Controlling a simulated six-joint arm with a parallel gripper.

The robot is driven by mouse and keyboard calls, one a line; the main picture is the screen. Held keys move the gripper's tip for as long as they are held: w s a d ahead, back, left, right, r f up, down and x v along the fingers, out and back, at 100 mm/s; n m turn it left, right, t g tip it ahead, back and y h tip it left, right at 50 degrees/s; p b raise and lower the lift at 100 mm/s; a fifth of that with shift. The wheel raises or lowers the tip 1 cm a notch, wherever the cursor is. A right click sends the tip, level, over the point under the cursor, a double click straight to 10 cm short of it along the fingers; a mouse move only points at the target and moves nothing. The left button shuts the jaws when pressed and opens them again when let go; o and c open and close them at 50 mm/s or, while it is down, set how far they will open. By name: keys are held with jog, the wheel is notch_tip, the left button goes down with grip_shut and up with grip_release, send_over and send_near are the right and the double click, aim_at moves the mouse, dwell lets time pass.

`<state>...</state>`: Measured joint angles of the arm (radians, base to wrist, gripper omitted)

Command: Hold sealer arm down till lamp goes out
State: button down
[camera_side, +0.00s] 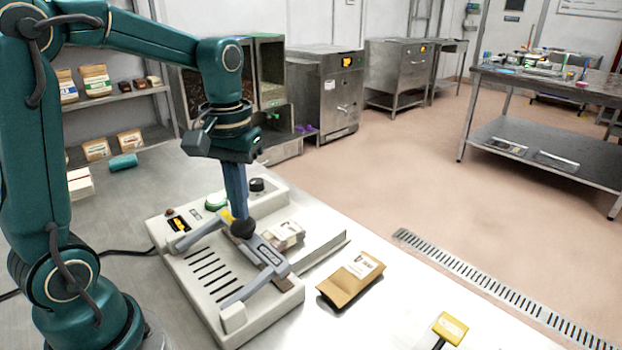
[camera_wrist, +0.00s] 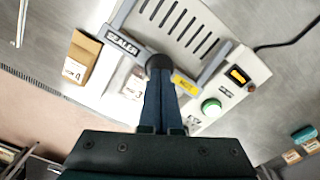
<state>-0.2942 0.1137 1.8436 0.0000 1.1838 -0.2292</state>
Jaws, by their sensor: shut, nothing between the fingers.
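The sealer (camera_side: 205,290) is a beige machine with black slots on the bench. Its grey sealer arm (camera_side: 264,255), labelled SEALER, crosses its front side; I cannot tell whether it is fully down. A black knob (camera_side: 242,228) sits on the arm. My gripper (camera_side: 240,217) is shut and empty, pointing down with its fingertips at the knob and seemingly touching it. In the wrist view my fingers (camera_wrist: 160,88) reach the knob. A green dome (camera_side: 215,201), perhaps the lamp, also shows in the wrist view (camera_wrist: 211,107); whether it is lit is unclear. A pouch (camera_side: 284,236) lies by the arm, partly hidden.
A brown pouch (camera_side: 351,279) lies on the bench right of the sealer. A black dial (camera_side: 257,184) and an amber switch (camera_side: 180,224) are on the sealer. A black cable (camera_side: 118,251) runs left.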

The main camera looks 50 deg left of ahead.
aim_at(241, 224)
jog(key=shift+f, duration=1.65)
dwell(1.8)
jog(key=shift+r, duration=0.65)
notch_tip(241, 224, up, 9)
dwell(0.8)
jog(key=shift+f, duration=0.1)
